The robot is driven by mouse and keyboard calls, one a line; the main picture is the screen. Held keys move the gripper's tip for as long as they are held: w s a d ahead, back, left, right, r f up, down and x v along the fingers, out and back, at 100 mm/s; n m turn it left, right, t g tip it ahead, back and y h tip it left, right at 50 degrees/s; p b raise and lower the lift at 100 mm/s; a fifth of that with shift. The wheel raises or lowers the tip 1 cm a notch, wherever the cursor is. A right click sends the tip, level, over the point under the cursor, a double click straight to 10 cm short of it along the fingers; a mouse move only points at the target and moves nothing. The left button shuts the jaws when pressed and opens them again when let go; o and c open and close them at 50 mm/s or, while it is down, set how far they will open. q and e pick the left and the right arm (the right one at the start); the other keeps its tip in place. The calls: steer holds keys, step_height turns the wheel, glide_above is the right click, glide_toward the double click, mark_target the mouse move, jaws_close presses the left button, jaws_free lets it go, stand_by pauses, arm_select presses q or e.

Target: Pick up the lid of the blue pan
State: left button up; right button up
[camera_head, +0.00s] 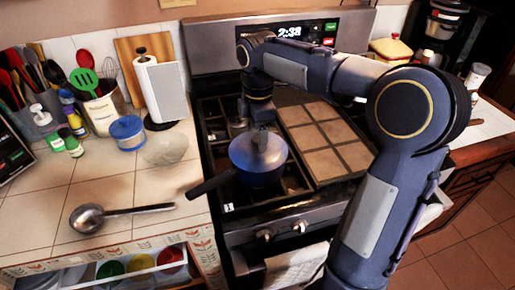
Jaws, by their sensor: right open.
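The blue pan (262,178) stands on the front left of the stove, its dark handle pointing to the lower left. Its blue lid (243,152) sits on top. My right arm reaches in from the right and bends down over the pan. My right gripper (260,138) is open and points down at the middle of the lid. The lid's knob is hidden by the gripper or too small to make out. I cannot tell whether the fingers touch the lid. My left gripper is not in view.
A tiled griddle cover (325,140) lies on the stove, right of the pan. An open drawer (140,262) holds colored cups.

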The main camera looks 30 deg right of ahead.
steer(key=shift+f, duration=0.45)
jaws_close()
steer(key=shift+r, duration=0.1)
